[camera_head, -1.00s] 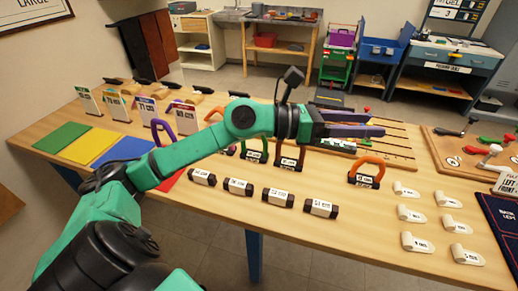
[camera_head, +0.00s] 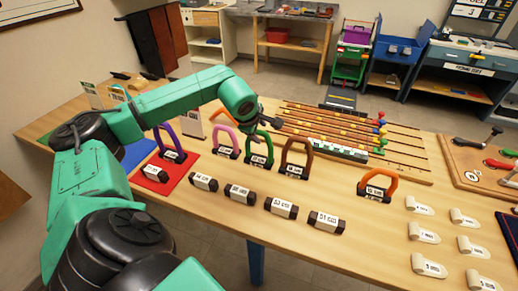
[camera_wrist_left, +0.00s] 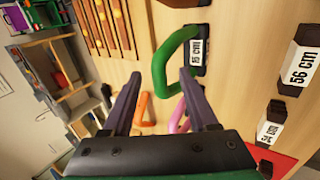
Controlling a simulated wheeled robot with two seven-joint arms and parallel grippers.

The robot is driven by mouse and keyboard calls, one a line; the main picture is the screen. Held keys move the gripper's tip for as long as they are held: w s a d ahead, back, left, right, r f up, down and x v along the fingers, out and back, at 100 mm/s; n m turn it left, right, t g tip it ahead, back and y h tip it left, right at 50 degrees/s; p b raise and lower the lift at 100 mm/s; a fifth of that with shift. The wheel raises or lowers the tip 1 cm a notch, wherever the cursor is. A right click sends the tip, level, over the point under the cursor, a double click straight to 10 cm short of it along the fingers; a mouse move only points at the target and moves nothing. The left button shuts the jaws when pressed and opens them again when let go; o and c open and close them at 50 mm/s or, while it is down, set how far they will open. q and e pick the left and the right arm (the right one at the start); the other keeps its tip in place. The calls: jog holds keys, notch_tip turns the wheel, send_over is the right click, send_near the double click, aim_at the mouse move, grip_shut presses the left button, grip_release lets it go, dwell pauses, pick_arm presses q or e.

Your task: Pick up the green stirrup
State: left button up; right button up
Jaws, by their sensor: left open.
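The green stirrup (camera_head: 259,150) stands upright on the table between a pink stirrup (camera_head: 227,139) and a brown stirrup (camera_head: 296,157). My left gripper (camera_head: 262,122) is above and slightly behind it, pointing down, partly hidden by its own wrist. In the left wrist view the gripper (camera_wrist_left: 160,90) is open and empty. The green stirrup (camera_wrist_left: 163,62) shows ahead of the fingers, its loop nearest the right finger, with its base labelled 15 cm beyond. I cannot tell whether finger and loop touch. My right gripper is not in view.
An orange stirrup (camera_head: 377,185) stands to the right. Several labelled blocks (camera_head: 240,193) lie in front. A slatted rack (camera_head: 345,135) is behind. Free table lies near the front edge.

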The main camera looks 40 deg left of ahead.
pick_arm(q)
jog(key=shift+x, duration=1.45)
jog(key=shift+r, duration=0.1)
grip_shut()
